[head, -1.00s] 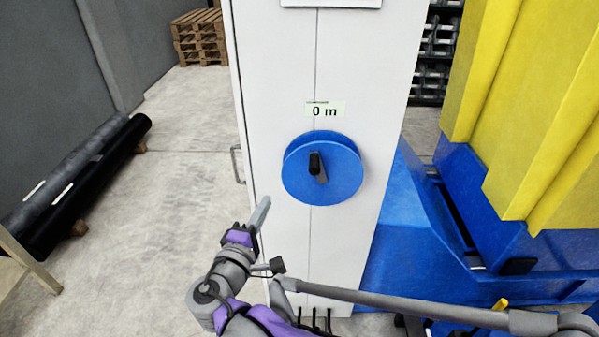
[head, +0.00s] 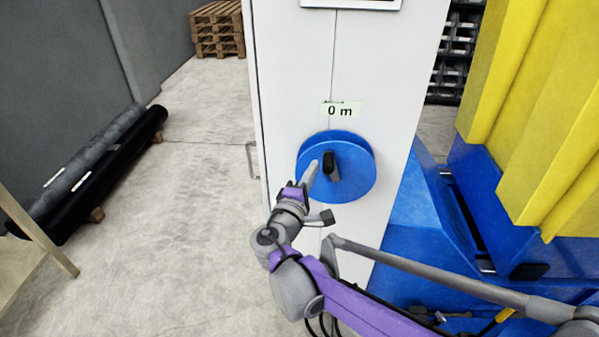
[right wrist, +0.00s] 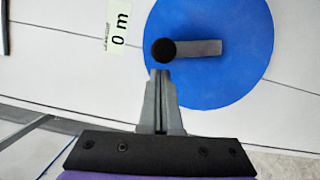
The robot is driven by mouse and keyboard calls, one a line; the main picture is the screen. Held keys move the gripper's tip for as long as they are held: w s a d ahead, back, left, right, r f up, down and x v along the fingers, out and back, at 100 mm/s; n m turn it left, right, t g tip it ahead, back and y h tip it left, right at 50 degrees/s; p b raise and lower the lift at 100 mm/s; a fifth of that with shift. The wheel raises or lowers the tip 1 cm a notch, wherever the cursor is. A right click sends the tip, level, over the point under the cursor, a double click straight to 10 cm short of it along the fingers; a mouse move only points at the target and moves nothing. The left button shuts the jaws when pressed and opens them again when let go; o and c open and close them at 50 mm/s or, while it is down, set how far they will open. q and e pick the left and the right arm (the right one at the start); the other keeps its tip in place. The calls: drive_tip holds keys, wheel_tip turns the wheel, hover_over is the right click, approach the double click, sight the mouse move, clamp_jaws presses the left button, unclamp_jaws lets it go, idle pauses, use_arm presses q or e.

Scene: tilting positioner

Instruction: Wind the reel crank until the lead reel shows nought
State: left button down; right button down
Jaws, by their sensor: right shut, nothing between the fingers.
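The blue lead reel (head: 355,183) is mounted on the front of a white cabinet. Its crank has a dark knob (head: 329,163) on a short grey arm. The label above the reel (head: 341,110) reads 0 m. My right gripper (head: 311,172) is shut and empty, its fingertips just left of the knob in the head view. In the right wrist view the shut fingertips (right wrist: 160,73) are just below the round black knob (right wrist: 163,50); I cannot tell whether they touch it. The label (right wrist: 118,30) also shows there. My left gripper is not in view.
The white cabinet (head: 290,80) has a handle on its left side. A blue and yellow machine (head: 520,120) stands to the right. Black rolls (head: 90,180) lie on the floor at left, pallets (head: 217,30) behind. The floor between is clear.

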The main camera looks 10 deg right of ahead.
drive_tip(key=shift+d, duration=0.15)
